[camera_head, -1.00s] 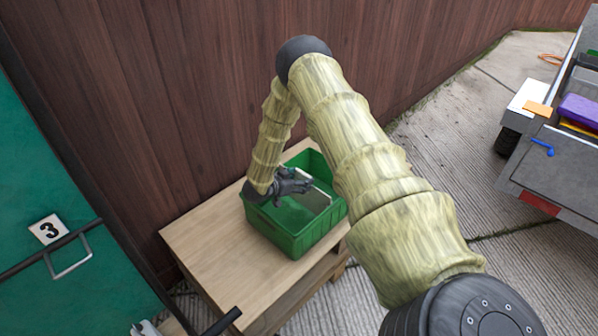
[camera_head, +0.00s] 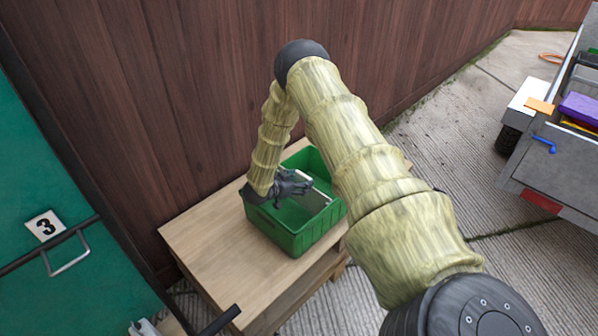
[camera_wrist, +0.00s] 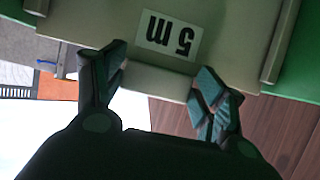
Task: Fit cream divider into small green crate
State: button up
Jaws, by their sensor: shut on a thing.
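The small green crate (camera_head: 290,238) stands on a wooden table in the head view. The cream divider (camera_head: 318,198) is inside the crate's outline, upright and crosswise, partly hidden by my gripper and arm. My gripper (camera_head: 301,185) reaches over the crate's left rim and is shut on the divider. In the wrist view the cream divider (camera_wrist: 100,20) carries a white "5 m" label, and my gripper's two fingers (camera_wrist: 163,88) grip its edge piece. Green crate wall (camera_wrist: 303,60) shows at the right there. Whether the divider sits in slots cannot be told.
The wooden table (camera_head: 205,255) has bare room left of and in front of the crate. A dark wooden fence (camera_head: 180,90) rises close behind. A green door (camera_head: 40,270) marked 3 stands at left. A grey trailer (camera_head: 560,160) with coloured items is at right.

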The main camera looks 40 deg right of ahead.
jog(key=shift+f+b, duration=0.3)
jog(key=shift+f, duration=0.35)
jog(key=o, duration=1.2)
notch_tip(320, 180, up, 10)
jog(key=shift+r, duration=0.1)
